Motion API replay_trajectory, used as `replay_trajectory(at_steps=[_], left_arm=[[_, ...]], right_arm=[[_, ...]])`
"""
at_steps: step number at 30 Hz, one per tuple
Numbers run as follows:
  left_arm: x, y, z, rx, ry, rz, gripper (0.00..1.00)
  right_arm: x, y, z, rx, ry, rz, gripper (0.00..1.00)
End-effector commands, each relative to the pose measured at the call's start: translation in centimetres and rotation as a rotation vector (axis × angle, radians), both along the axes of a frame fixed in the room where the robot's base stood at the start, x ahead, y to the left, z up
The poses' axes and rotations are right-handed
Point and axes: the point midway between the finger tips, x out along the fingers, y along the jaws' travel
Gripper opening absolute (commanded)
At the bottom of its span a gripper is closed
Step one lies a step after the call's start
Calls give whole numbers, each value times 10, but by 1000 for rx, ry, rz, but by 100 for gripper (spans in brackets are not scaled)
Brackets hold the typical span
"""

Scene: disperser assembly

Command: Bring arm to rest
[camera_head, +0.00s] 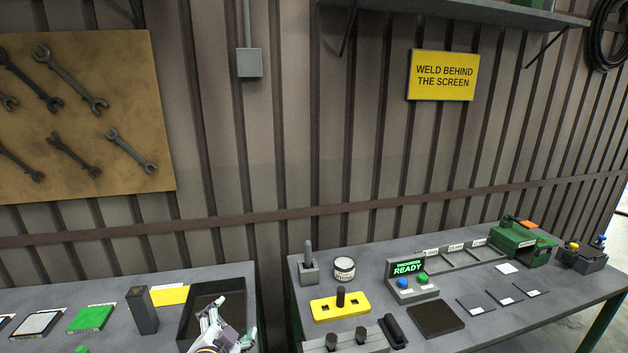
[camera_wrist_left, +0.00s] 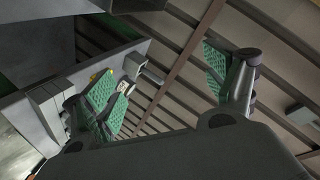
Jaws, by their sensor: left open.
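My left gripper (camera_head: 231,323) shows at the bottom of the head view, in front of a dark open tray (camera_head: 190,320) on the left table. Its arm runs out of the frame below. In the left wrist view the two green-padded fingers (camera_wrist_left: 160,85) stand well apart with nothing between them. The gripper is open and empty. I cannot tell how high it is above the tray. My right gripper is in neither view.
A dark upright block (camera_head: 142,311) and a yellow plate (camera_head: 170,295) are left of the tray. A gap separates the right table (camera_head: 460,325), which holds a yellow fixture (camera_head: 327,309), a tin (camera_head: 344,268), a control box reading "READY" (camera_head: 411,283) and a green machine (camera_head: 520,243).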

Motion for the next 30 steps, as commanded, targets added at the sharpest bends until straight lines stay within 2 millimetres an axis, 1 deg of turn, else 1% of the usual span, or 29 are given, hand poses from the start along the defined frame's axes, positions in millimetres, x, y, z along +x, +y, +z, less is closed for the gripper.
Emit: replay_trajectory(at_steps=[1, 3, 8, 12, 18, 24, 30], left_arm=[[-11, 4, -15, -40, 61, 29, 86], [-27, 10, -35, -94, 145, 71, 86], [-68, 19, -76, -208, 336, 168, 86], [-108, 23, -105, -297, 497, 251, 86], [-149, 24, -128, -371, 650, 330, 86], [-179, 24, -141, -418, 755, 384, 86], [-206, 23, -150, -453, 844, 431, 86]], right_arm=[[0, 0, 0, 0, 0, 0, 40], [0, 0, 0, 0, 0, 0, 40], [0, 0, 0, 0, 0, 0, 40], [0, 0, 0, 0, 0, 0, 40], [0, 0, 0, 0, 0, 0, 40], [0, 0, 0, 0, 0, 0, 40], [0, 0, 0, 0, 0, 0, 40]])
